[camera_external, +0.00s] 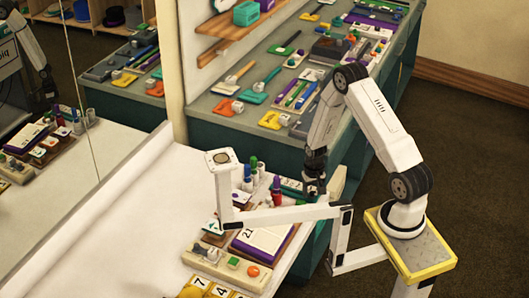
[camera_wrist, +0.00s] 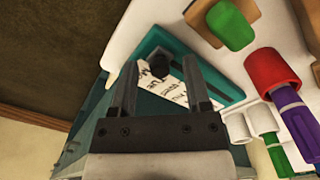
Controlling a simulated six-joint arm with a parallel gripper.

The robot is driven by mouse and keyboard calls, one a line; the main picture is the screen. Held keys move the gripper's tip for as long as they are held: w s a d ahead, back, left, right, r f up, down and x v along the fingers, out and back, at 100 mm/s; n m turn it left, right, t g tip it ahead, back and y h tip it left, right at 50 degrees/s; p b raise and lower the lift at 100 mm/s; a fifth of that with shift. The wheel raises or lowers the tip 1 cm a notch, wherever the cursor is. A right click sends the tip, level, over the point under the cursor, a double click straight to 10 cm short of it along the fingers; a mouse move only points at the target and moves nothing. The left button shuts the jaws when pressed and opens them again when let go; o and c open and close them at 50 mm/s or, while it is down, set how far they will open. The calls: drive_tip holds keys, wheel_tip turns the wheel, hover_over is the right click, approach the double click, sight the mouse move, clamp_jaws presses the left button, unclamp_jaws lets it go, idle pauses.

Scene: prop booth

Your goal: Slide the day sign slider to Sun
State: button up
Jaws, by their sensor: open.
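The day sign (camera_wrist: 225,90) is a teal board with a white strip of small lettering, too small and partly covered to read. Its black slider knob (camera_wrist: 158,66) shows near one end of the board in the wrist view. My gripper (camera_wrist: 160,72) is open, its two dark fingers to either side of the knob in that view; I cannot tell whether they touch it. In the external view my gripper (camera_external: 315,186) points down at the table's right edge, beside the teal sign (camera_external: 289,186). The knob cannot be made out there.
A calendar block (camera_external: 262,238) stands nearer. The white table (camera_external: 130,225) is clear at left.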

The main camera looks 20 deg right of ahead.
clamp_jaws()
idle(1.4)
